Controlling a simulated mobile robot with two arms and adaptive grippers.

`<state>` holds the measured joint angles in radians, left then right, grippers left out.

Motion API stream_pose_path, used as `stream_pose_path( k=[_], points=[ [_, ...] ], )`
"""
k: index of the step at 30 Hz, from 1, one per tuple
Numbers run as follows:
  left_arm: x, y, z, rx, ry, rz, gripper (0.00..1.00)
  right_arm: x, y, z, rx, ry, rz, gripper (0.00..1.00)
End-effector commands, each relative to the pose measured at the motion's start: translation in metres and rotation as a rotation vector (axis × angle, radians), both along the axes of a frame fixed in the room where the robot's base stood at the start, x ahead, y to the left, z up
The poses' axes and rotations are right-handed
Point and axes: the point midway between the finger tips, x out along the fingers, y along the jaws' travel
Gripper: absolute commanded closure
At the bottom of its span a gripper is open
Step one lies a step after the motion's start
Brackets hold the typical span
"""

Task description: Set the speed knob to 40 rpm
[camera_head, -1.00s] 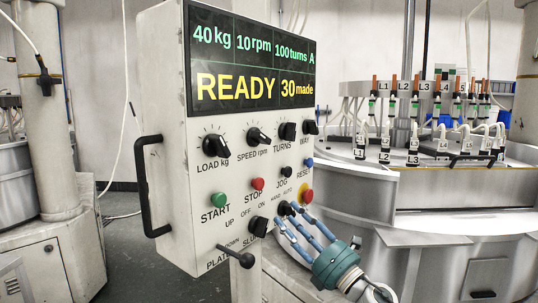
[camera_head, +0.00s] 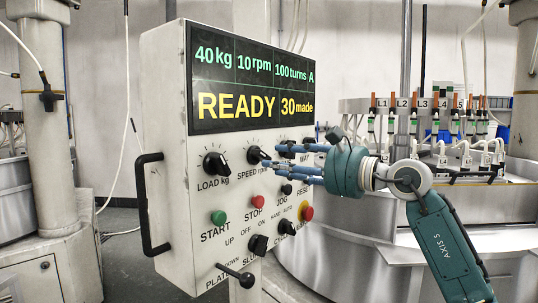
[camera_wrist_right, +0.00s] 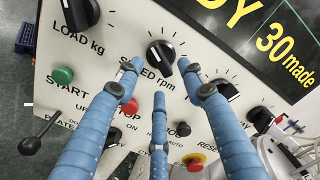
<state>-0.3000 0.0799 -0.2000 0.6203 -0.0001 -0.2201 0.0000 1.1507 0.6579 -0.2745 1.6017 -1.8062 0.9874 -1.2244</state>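The speed knob (camera_head: 256,154) is a black pointer knob on the white control panel, above the label "SPEED rpm". In the right wrist view the speed knob (camera_wrist_right: 160,57) sits just beyond my fingertips, its pointer tilted. The display (camera_head: 250,80) reads 40 kg, 10 rpm, 100 turns A, READY and 30 made. My right gripper (camera_head: 276,166) has blue fingers and a teal palm. In the wrist view its fingers (camera_wrist_right: 160,78) are spread, with nothing between them; I cannot tell whether a fingertip touches the knob. My left gripper is not in view.
The load knob (camera_head: 215,163) is to the left. The green start button (camera_head: 218,217) and red stop button (camera_head: 257,201) are below. A black lever (camera_head: 238,276) and a side handle (camera_head: 152,205) stick out. The lapping machine (camera_head: 350,245) stands behind at right.

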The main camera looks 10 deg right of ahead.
Motion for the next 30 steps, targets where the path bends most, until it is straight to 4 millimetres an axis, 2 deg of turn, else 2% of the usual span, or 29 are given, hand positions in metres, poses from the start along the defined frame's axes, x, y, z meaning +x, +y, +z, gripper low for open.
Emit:
stream_pose_path(
  k=[1, 7, 18, 20, 24, 30],
  points=[
    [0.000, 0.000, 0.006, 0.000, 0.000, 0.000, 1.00, 0.007, 0.007, 0.003, 0.002, 0.001, 0.003, 0.60],
    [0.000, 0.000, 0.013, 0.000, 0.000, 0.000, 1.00, 0.025, 0.021, 0.002, 0.002, -0.001, 0.001, 0.60],
    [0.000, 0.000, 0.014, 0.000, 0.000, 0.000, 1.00, 0.030, 0.024, 0.000, 0.001, -0.001, 0.000, 0.60],
    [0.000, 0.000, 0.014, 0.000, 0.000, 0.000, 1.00, 0.030, 0.024, 0.000, 0.001, -0.001, 0.000, 0.70],
    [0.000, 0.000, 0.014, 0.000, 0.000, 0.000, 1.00, 0.030, 0.024, 0.000, 0.001, -0.001, 0.000, 0.98],
    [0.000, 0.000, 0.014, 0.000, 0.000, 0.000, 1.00, 0.030, 0.024, 0.000, 0.003, 0.002, 0.001, 1.00]
  ],
)
